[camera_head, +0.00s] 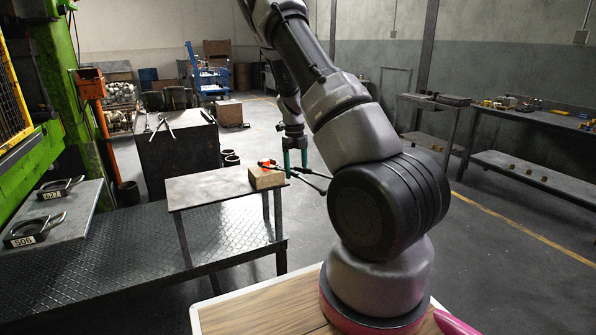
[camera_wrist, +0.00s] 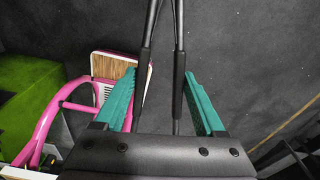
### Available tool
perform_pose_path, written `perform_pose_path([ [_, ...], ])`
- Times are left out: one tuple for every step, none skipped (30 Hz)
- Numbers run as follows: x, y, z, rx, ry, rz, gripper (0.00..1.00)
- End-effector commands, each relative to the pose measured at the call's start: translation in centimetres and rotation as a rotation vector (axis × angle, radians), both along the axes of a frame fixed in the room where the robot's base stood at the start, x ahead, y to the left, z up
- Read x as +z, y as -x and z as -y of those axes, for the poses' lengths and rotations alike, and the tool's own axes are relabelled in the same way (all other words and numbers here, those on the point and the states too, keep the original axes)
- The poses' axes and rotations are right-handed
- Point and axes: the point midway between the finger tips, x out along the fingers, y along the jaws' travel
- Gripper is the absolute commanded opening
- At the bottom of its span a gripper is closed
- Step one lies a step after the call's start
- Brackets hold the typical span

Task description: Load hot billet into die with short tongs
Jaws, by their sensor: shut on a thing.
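My gripper (camera_head: 295,170) has teal fingers and hangs beside the right edge of a small grey table. It is shut on the dark short tongs (camera_head: 311,180); in the wrist view the two tong handles (camera_wrist: 179,80) lie between the teal fingers (camera_wrist: 160,95). The tongs' jaws run out of the wrist view. In the head view the small glowing orange-red billet (camera_head: 266,164) is on a tan block (camera_head: 267,180) on the table. The tongs' far end points to the billet; I cannot tell whether it grips it. Two dies with number plates, 627 (camera_head: 56,193) and 506 (camera_head: 26,239), lie at the left.
The small table (camera_head: 212,190) stands by a chequer-plate platform (camera_head: 130,250). The green press (camera_head: 50,90) is at the left. A dark bench (camera_head: 178,150) with other tongs stands behind. Shelved benches (camera_head: 535,123) line the right wall. The floor between (camera_head: 490,240) is clear.

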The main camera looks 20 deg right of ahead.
Motion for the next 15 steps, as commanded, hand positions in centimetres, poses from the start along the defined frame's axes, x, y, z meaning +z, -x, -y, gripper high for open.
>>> perform_pose_path([
  [0.07,-0.03,0.03,0.000,0.000,0.001,0.54],
  [0.07,-0.03,0.03,0.000,0.001,0.001,0.60],
  [0.07,-0.03,0.03,0.000,0.001,0.001,0.45],
  [0.07,-0.03,0.03,0.000,0.000,0.001,0.34],
  [0.07,-0.02,0.03,0.000,0.000,0.001,0.22],
  [0.07,-0.02,0.03,0.000,0.001,0.001,0.07],
  [0.07,-0.02,0.03,0.000,0.000,0.001,0.00],
  [0.07,-0.02,0.03,0.000,0.001,0.001,0.00],
  [0.07,-0.02,0.03,0.000,0.001,0.001,0.00],
  [0.07,-0.01,0.03,0.000,0.001,0.001,0.00],
  [0.07,-0.01,0.03,0.000,0.001,0.001,0.00],
  [0.08,-0.01,0.03,0.000,0.001,0.001,0.00],
  [0.10,-0.01,0.03,0.000,0.001,0.002,0.00],
  [0.15,-0.02,0.03,0.000,0.001,0.002,0.00],
  [0.24,-0.03,0.02,0.000,0.001,0.002,0.00],
])
